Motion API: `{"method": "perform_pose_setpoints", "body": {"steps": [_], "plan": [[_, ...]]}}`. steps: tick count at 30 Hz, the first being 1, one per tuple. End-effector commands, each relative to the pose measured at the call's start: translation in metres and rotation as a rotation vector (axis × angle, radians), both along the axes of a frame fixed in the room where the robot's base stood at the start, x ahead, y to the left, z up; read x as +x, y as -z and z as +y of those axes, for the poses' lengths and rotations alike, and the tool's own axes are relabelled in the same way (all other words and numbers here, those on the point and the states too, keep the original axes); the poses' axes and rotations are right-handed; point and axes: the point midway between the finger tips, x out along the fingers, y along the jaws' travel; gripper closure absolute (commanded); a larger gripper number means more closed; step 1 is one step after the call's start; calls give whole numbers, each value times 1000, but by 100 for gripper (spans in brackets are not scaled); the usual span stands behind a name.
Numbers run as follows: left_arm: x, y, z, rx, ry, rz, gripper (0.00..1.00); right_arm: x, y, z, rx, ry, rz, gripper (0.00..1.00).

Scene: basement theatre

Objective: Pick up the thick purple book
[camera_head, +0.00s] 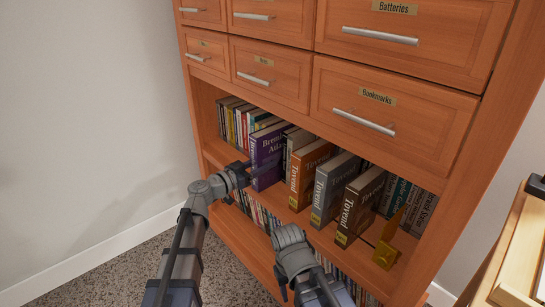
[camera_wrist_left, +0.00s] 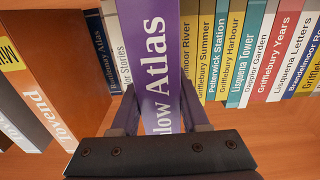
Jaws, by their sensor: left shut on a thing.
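The thick purple book (camera_head: 267,153) stands upright on the open shelf, its front standing out from the row behind it. In the left wrist view the purple book (camera_wrist_left: 160,60) rises between the fingers, with "Atlas" on its spine. My left gripper (camera_head: 245,172) is shut on the lower part of the purple book; it also shows in the left wrist view (camera_wrist_left: 160,108). My right arm comes in at the bottom middle, but its fingertips cannot be made out.
An orange book (camera_head: 308,175), a grey book (camera_head: 332,190) and a brown book (camera_head: 360,206) stand to the right on the shelf (camera_head: 285,197). A gold bookend (camera_head: 386,254) is beyond them. Drawers (camera_head: 270,72) are above. Open floor (camera_head: 120,272) lies at the left.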

Motion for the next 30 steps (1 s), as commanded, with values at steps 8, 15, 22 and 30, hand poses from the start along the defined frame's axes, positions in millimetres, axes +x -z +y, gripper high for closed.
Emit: {"method": "perform_pose_setpoints", "body": {"steps": [8, 15, 22, 30], "plan": [[0, 0, 0, 0, 0, 0, 100, 0, 0, 0, 0, 0, 0, 50], [0, -1, 0, -1, 0, 0, 100, 0, 0, 0, 0, 0, 0, 50], [-2, -8, 2, -1, -1, 0, 100, 0, -7, 0, 0, 0, 0, 50], [-3, -35, 3, -2, 0, -1, 100, 0, -35, 0, 0, 0, 0, 50]]}}
